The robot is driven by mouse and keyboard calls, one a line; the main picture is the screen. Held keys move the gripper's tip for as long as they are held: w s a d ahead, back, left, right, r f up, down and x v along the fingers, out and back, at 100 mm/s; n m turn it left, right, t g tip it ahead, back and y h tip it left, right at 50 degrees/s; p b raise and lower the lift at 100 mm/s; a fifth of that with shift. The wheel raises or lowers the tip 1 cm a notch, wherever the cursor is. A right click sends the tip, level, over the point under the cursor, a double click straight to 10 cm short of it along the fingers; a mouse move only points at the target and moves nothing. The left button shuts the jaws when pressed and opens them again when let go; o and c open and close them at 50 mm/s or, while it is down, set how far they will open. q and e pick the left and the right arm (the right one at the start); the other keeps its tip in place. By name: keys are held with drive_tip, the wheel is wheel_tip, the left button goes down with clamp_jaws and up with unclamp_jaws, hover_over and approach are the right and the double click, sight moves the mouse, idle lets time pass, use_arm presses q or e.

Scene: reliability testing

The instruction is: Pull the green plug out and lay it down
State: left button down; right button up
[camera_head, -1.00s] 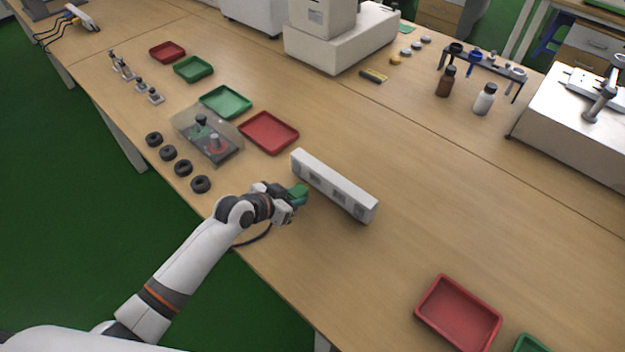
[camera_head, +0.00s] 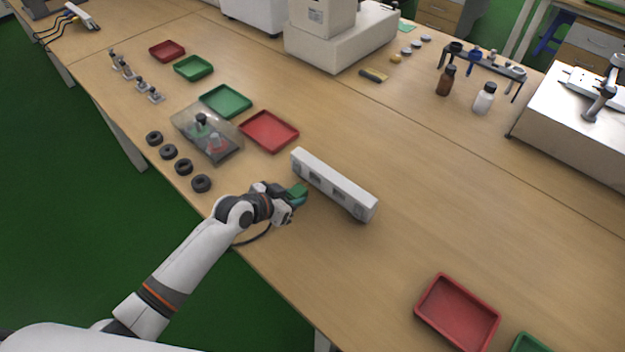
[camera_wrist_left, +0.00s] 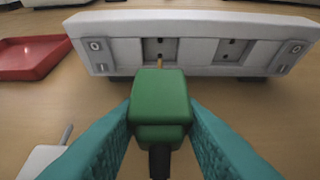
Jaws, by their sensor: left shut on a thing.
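The green plug (camera_wrist_left: 160,105) is between the teal fingers of my left gripper (camera_wrist_left: 160,122), which is shut on it. It also shows as a small green block in the head view (camera_head: 298,190). A metal prong shows between the plug's front and the white power strip (camera_wrist_left: 200,42). I cannot tell whether the prong's tip is still inside the socket. A dark cord leaves the plug's rear. The strip also shows in the head view (camera_head: 335,182), lying on the table just beyond my gripper (camera_head: 297,196). My right gripper is not in view.
Red trays (camera_head: 269,131) (camera_head: 457,313) lie beyond and to the right. A green tray (camera_head: 225,100), a clear-lidded box (camera_head: 207,132) and several black rings (camera_head: 183,167) are at the left. The wooden table (camera_head: 430,200) right of the strip is clear.

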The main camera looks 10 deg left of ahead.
use_arm(q)
drive_tip(key=shift+f+b, duration=0.9)
drive_tip(key=shift+f, duration=0.45)
drive_tip(key=c, duration=0.9)
unclamp_jaws()
drive_tip(key=v, duration=1.2)
drive_tip(key=shift+p, duration=0.3)
